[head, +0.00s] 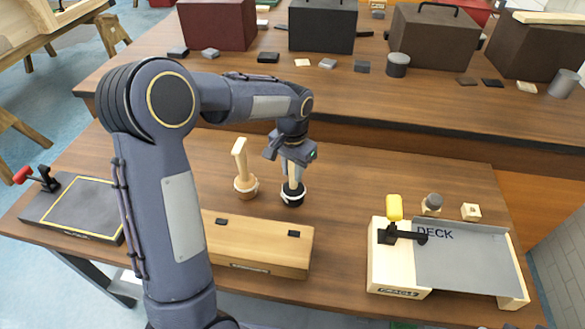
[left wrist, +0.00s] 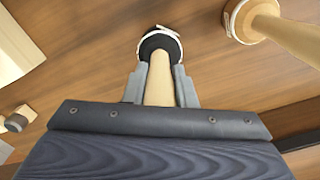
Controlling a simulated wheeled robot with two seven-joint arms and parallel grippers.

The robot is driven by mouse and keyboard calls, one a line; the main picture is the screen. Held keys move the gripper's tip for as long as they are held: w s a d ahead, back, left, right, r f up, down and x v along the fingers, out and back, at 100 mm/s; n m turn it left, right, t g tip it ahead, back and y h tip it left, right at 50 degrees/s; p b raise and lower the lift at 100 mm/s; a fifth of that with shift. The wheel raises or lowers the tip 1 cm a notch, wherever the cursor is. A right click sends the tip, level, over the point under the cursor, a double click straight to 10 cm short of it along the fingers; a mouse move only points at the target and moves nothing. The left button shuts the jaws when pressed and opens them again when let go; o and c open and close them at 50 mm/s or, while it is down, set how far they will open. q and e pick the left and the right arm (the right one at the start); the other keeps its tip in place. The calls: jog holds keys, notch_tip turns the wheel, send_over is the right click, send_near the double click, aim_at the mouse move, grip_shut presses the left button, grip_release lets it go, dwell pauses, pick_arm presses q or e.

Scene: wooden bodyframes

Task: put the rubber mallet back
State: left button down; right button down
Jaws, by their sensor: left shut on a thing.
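The rubber mallet, with a black head (head: 292,196) and a pale wooden handle, stands head down and handle up on the near table. A white ring shows around its head; I cannot tell whether the head touches the table. My left gripper (head: 291,160) is shut on the handle above the head. In the left wrist view the fingers of my left gripper (left wrist: 160,82) flank the handle, with the black head (left wrist: 158,45) beyond them. My right gripper is not in view.
A tan-headed wooden mallet (head: 246,185) stands close on the left in a similar white ring. A long wooden box (head: 262,247) lies in front. A tray marked DECK (head: 470,262) with a yellow-handled clamp (head: 394,208) is at right. A dark board (head: 75,207) is at left.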

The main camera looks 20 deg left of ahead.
pick_arm(q)
jog(key=shift+f, duration=0.2)
jog(key=c, duration=1.2)
grip_release()
jog(key=shift+r, duration=0.1)
